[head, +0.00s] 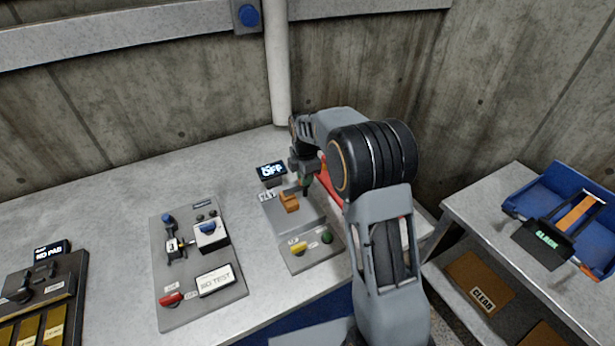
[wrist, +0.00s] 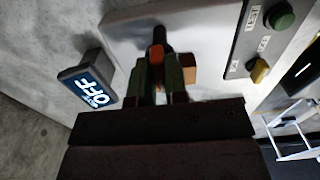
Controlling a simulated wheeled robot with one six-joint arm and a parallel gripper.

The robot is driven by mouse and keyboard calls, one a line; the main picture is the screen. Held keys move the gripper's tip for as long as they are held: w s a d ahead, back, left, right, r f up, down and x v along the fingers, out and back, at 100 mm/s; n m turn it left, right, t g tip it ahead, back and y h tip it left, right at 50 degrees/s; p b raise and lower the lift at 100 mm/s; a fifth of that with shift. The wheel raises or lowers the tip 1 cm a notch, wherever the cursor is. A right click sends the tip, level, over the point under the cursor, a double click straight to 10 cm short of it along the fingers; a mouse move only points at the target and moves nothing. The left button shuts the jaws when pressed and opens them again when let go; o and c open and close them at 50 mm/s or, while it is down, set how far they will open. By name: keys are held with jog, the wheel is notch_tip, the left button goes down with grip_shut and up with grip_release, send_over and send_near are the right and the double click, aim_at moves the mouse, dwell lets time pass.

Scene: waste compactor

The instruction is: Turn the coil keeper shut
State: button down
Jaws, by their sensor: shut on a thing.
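The orange coil keeper (head: 289,202) sits on a grey panel (head: 310,215) on the bench. My gripper (head: 304,186) points down at its upper right side. In the wrist view my gripper (wrist: 165,68) is shut, with an orange part of the keeper (wrist: 157,58) between its fingertips. A brown-orange block (wrist: 189,68) shows just right of the fingers. The fingers and the dark gripper body hide much of the keeper, so its exact angle is hard to tell.
A display (head: 271,170) reading OFF stands behind the panel. A yellow knob (head: 298,248) and green button (head: 327,237) are on its front part. A second control panel (head: 198,262) lies to the left. A side table with a blue tray (head: 560,190) stands at right.

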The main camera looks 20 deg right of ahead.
dwell(0.4)
jog(key=c, duration=1.1)
grip_release()
jog(key=shift+c, duration=0.2)
notch_tip(320, 180, up, 14)
jog(key=shift+b, duration=0.3)
